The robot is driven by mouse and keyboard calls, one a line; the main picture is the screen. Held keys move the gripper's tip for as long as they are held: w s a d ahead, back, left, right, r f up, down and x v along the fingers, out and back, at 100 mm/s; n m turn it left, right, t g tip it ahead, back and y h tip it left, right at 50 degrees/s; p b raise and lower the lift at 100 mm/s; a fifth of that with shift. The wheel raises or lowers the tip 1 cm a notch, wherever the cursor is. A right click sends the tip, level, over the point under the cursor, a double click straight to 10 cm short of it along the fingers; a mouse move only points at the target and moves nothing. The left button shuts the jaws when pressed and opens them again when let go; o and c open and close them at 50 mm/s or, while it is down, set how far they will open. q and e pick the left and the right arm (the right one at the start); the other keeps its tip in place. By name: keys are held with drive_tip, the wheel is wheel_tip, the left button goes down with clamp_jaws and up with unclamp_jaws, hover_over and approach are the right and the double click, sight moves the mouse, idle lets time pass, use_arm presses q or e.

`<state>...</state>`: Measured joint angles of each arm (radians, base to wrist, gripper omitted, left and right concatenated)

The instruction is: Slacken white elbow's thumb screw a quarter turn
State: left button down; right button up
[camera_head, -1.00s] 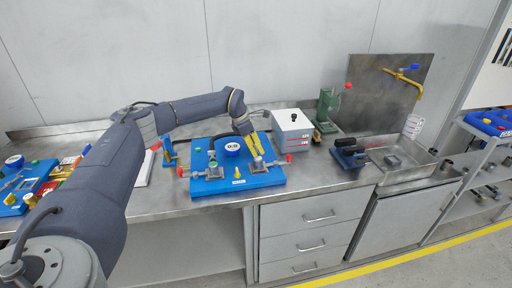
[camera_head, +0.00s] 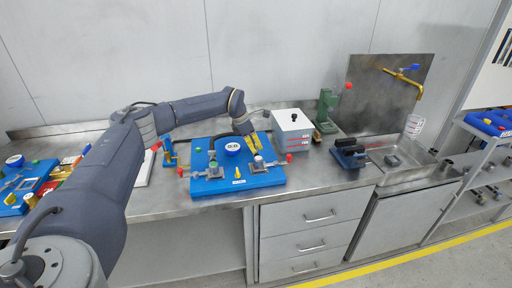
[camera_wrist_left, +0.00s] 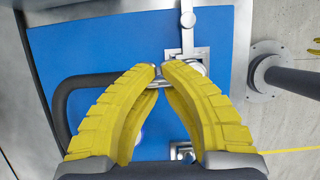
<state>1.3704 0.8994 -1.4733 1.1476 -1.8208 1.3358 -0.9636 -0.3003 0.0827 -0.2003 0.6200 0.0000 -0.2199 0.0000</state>
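A blue board (camera_head: 215,188) on the bench carries a gauge (camera_head: 232,148), several metal fittings and red-tipped valves. My left gripper (camera_head: 257,149) points down at the board's right side with its yellow fingers, over a pale fitting (camera_head: 258,161) that may be the white elbow. In the left wrist view, the left gripper's fingertips (camera_wrist_left: 160,67) are close together with a small metallic part between them, beside a square metal block (camera_wrist_left: 198,56). The thumb screw is not clear; the fingers cover that spot, and a firm hold on it cannot be told. My right gripper is not in view.
A white box (camera_head: 292,133) stands just right behind the board. A green press (camera_head: 326,110) and a metal sink tray (camera_head: 401,173) are farther right. A dark hose (camera_wrist_left: 72,92) curves along the board. Another blue board (camera_head: 12,208) lies at the far left.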

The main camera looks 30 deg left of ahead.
use_arm(q)
drive_tip(key=shift+d, duration=0.1)
drive_tip(key=n+t+y, duration=0.1)
drive_tip(key=n, duration=0.3)
drive_tip(key=n+y, duration=0.1)
drive_tip(key=n, duration=0.2)
drive_tip(key=shift+w+n+y, duration=0.1)
drive_tip(key=shift+n+y, duration=0.3)
drive_tip(key=n+y, duration=0.1)
drive_tip(key=n, duration=0.2)
drive_tip(key=n+y, duration=0.2)
drive_tip(key=n, duration=0.2)
drive_tip(key=shift+r+n, duration=0.1)
drive_tip(key=shift+n, duration=0.5)
drive_tip(key=c, duration=1)
unclamp_jaws()
drive_tip(key=shift+c, duration=0.2)
drive_tip(key=v, duration=1.1)
drive_tip(key=shift+r, duration=0.45)
